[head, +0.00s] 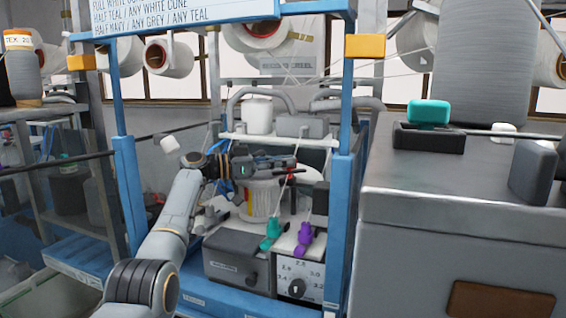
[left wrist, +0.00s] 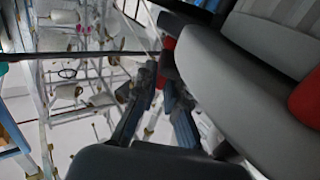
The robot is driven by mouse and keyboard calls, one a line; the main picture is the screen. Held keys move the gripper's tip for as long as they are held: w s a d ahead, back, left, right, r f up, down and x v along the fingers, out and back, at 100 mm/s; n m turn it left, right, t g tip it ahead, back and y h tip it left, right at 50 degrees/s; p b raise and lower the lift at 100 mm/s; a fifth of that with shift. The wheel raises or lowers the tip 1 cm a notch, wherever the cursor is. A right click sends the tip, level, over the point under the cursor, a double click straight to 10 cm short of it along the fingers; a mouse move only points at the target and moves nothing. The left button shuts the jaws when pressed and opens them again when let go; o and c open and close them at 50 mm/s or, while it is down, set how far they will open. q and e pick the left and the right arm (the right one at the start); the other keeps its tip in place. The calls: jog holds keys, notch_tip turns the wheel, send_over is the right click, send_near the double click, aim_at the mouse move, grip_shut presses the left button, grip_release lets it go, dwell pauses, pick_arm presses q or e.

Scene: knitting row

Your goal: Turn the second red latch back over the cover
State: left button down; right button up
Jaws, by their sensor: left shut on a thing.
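A red part (left wrist: 168,43) shows by the fingertips, and another red part (left wrist: 306,98) sits at the right edge. I cannot tell the latch's exact angle. My right gripper is not in view.
Teal (head: 271,234) and purple (head: 305,238) clips sit below, by a white dial panel (head: 298,278). The blue post (head: 342,215) stands just right of the gripper. A grey cabinet (head: 450,215) fills the right side. Thin yarns cross above.

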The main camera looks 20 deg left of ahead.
pick_arm(q)
jog(key=shift+f, duration=0.1)
jog(key=c, duration=1.4)
grip_release()
jog(key=v, duration=1.2)
